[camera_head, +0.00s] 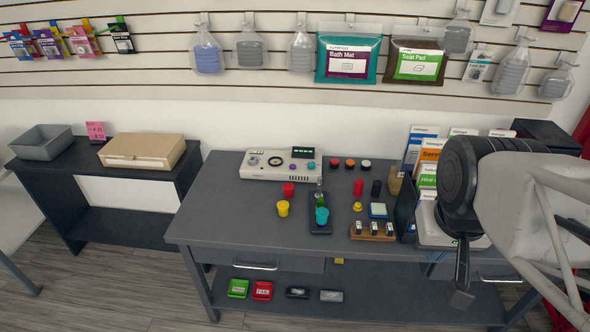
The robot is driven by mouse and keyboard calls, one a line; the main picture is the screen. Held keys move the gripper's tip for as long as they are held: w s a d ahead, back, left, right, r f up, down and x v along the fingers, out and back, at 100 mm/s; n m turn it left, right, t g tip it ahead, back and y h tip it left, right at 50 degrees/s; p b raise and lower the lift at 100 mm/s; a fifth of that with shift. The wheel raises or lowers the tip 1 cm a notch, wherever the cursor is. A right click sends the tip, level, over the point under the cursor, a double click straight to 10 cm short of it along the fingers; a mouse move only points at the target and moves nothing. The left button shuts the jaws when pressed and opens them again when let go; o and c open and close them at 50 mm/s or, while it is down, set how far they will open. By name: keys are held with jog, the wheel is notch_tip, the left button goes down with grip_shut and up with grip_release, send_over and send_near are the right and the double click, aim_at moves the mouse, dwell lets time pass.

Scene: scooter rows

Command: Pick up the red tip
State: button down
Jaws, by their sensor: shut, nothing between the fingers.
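Small red pieces lie on the grey workbench (220,222); which one is the red tip I cannot tell for sure. A short red cylinder (288,189) stands left of centre, just behind a yellow one (283,209). A taller red cylinder (358,187) stands further right, and a flat red round piece (335,163) lies at the back beside the console. My gripper (460,296) hangs at the right, over the bench's front right part, well right of all these red pieces. It is shut and empty, and its fingers are small and dark in this view.
A dark tray (320,227) holds a green bottle (319,198) and a teal piece (322,215). A wooden block (372,231) with small jars is in front. A beige console (270,165) sits behind. A brochure rack (405,205) stands near my arm. The bench's front left is clear.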

jog(key=c, duration=1.8)
grip_release()
jog(key=o, duration=1.4)
jog(key=shift+c, duration=0.2)
jog(key=shift+w, duration=0.1)
